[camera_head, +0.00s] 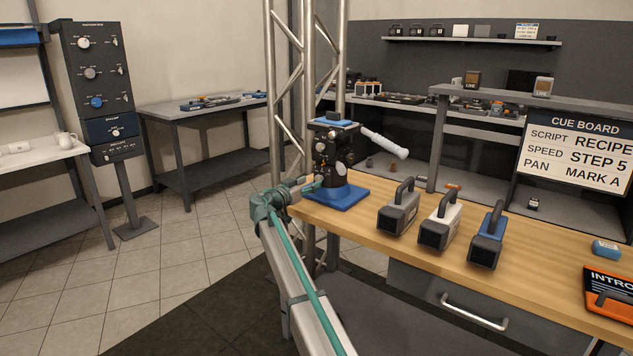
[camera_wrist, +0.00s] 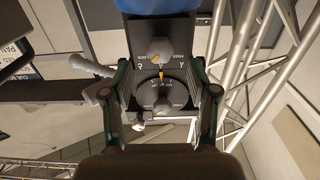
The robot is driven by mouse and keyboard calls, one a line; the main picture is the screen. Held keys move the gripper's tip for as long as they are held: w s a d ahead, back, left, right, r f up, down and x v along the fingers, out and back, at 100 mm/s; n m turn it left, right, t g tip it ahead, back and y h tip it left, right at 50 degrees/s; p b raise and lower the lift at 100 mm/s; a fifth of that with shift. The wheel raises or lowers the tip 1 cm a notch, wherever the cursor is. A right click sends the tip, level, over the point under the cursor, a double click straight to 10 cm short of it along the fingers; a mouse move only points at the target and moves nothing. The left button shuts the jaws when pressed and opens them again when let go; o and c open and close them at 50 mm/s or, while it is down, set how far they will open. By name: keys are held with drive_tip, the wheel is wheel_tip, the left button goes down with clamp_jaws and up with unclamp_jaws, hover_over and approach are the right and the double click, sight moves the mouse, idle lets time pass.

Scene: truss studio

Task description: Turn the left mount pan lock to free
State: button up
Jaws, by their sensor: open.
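The left mount (camera_head: 333,150) is a black pan head on a blue base (camera_head: 343,197), at the left end of the wooden table. In the wrist view its face shows upside down, with two grey knobs. One knob (camera_wrist: 160,50) has an orange pointer and sits near the blue base (camera_wrist: 158,6).
A pale pan handle (camera_head: 384,143) sticks out right of the mount. A metal truss (camera_head: 290,75) stands close behind it. Grey, white and blue camera-like units (camera_head: 398,210) stand further right on the wooden table (camera_head: 440,262). A cue board (camera_head: 578,150) reads PAN MARK A.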

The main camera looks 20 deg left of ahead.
sight(317, 179)
drive_tip(key=shift+x, duration=2.25)
clamp_jaws()
